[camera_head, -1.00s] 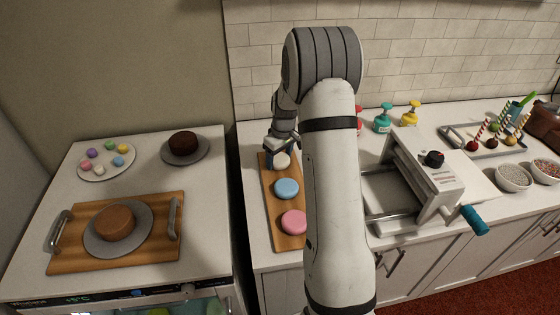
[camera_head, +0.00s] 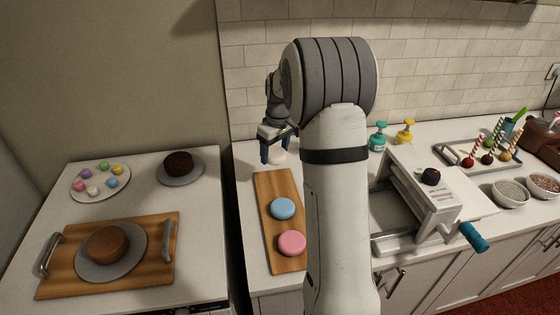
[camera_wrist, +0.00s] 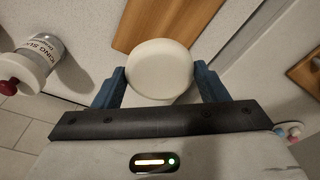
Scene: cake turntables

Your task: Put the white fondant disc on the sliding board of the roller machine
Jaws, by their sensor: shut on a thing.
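The white fondant disc (camera_wrist: 160,69) is held between the blue fingers of my gripper (camera_wrist: 160,88) in the wrist view. In the head view my gripper (camera_head: 273,153) holds the disc (camera_head: 277,156) above the far end of the wooden board (camera_head: 264,185). The blue disc (camera_head: 283,208) and the pink disc (camera_head: 292,243) lie on that board. The roller machine (camera_head: 432,194) stands on the counter to the right of my arm. Its sliding board (camera_head: 393,213) shows bare in part; my arm hides its left part.
Teal (camera_head: 378,137) and yellow (camera_head: 405,133) pump bottles stand behind the machine. A cake pop tray (camera_head: 480,154) and sprinkle bowls (camera_head: 510,193) are at right. Cakes stand on the left counter (camera_head: 205,240).

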